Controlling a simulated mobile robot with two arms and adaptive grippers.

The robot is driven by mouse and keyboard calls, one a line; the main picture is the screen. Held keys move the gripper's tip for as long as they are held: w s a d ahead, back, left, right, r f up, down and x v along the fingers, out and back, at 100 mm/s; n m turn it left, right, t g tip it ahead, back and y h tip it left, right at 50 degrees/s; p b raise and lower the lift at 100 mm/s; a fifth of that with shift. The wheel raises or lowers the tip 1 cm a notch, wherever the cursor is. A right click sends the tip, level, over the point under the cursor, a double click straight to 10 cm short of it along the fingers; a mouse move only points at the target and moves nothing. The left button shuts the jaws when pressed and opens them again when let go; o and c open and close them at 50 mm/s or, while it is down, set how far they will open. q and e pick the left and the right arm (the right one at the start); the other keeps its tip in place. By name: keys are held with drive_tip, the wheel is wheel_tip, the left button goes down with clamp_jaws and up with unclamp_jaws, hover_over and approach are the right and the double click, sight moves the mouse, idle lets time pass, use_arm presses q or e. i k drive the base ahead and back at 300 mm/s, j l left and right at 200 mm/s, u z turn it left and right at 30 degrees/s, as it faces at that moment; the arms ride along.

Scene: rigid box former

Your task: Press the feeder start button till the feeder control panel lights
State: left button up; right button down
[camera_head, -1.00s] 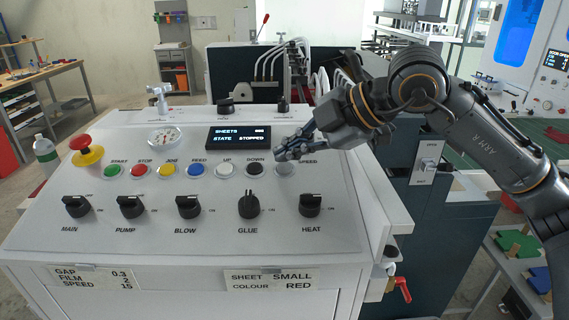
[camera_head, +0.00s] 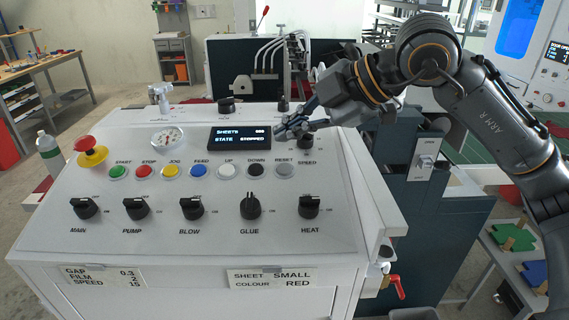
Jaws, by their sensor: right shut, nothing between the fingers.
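The feeder control panel (camera_head: 100,220) is a pale sloped console. Its green START button (camera_head: 118,172) sits at the left end of a row of round buttons and looks unlit. The small display (camera_head: 240,139) reads "SHEETS" and "STATE STOPPED". My right gripper (camera_head: 281,131) is shut and empty. It hovers over the panel's upper right, by the display's right edge and above the RESET button (camera_head: 285,171), well to the right of START. It partly hides the SPEED knob (camera_head: 306,143). My left gripper is not in view.
A red mushroom stop (camera_head: 88,148) on a yellow base stands left of START. Black knobs, including MAIN (camera_head: 84,208), line the lower panel. A gauge (camera_head: 167,139) and a tap-like handle (camera_head: 160,97) stand at the back. The space over the panel's left half is clear.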

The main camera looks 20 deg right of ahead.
sight(116, 171)
drive_tip(key=k+l, duration=0.25)
drive_tip(key=l, duration=0.15)
drive_tip(key=k+l, duration=0.55)
drive_tip(key=l, duration=0.25)
drive_tip(key=k+l, duration=0.25)
drive_tip(key=l, duration=0.15)
